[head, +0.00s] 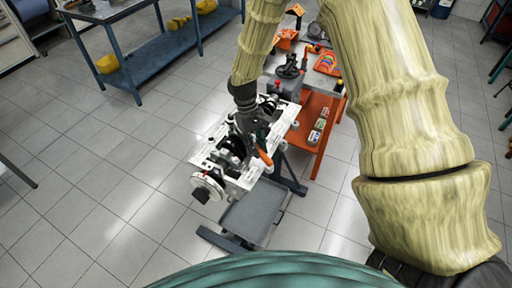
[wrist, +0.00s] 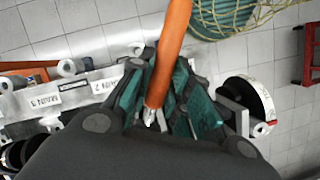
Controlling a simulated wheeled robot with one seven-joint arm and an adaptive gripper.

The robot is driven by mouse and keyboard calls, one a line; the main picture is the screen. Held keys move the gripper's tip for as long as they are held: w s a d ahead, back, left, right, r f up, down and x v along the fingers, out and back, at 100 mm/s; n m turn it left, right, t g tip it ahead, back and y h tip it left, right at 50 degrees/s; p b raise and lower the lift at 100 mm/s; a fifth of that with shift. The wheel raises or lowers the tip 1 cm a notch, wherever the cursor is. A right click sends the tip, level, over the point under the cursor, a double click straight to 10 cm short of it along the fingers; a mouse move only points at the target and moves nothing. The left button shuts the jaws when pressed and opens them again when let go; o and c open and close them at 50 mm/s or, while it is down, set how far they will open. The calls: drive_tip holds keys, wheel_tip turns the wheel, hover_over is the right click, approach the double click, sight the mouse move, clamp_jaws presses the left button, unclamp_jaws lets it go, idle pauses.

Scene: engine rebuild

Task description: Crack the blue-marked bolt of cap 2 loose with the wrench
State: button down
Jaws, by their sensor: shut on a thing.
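My gripper (head: 258,130) is over the engine block (head: 206,152) on its stand in the head view. In the wrist view my gripper (wrist: 158,100) has its teal-padded fingers closed around the wrench (wrist: 171,45). The wrench's orange handle sticks up out of the fingers, and its metal part shows below. The handle also shows in the head view. The block's pale edge with upside-down bearing labels (wrist: 75,93) lies left of the fingers. Cap 2, its blue-marked bolt and the wrench's working end are hidden behind the gripper; I cannot tell whether they touch.
A round white-rimmed disc (head: 207,187) is at the block's near end. A grey tray (head: 257,212) sits low on the stand. An orange cart (head: 314,150) with parts stands behind to the right. A blue workbench (head: 130,70) is at the back left. Open tiled floor lies left.

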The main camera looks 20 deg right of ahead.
drive_tip(key=shift+w+d+n, duration=0.15)
drive_tip(key=shift+d+n, duration=0.15)
drive_tip(key=shift+d, duration=0.2)
drive_tip(key=shift+d, duration=0.25)
drive_tip(key=shift+w+d+n+p, duration=0.15)
drive_tip(key=shift+d+n+p, duration=0.15)
drive_tip(key=shift+d+n, duration=0.2)
drive_tip(key=shift+w+d+h, duration=0.1)
drive_tip(key=shift+d+h, duration=0.15)
drive_tip(key=shift+h, duration=0.05)
drive_tip(key=shift+w+d+n, duration=0.15)
drive_tip(key=shift+d+n, duration=0.2)
drive_tip(key=shift+n, duration=0.05)
idle(0.5)
drive_tip(key=shift+w+d, duration=0.15)
drive_tip(key=shift+d, duration=0.15)
drive_tip(key=shift+d+n+p, duration=0.1)
drive_tip(key=shift+n+p, duration=0.2)
drive_tip(key=shift+p, duration=0.05)
drive_tip(key=shift+s+a+p, duration=0.25)
drive_tip(key=shift+a+p, duration=0.05)
drive_tip(key=shift+a, duration=0.25)
idle(1.5)
drive_tip(key=shift+r+p, duration=0.6)
drive_tip(key=shift+p, duration=0.15)
idle(2.1)
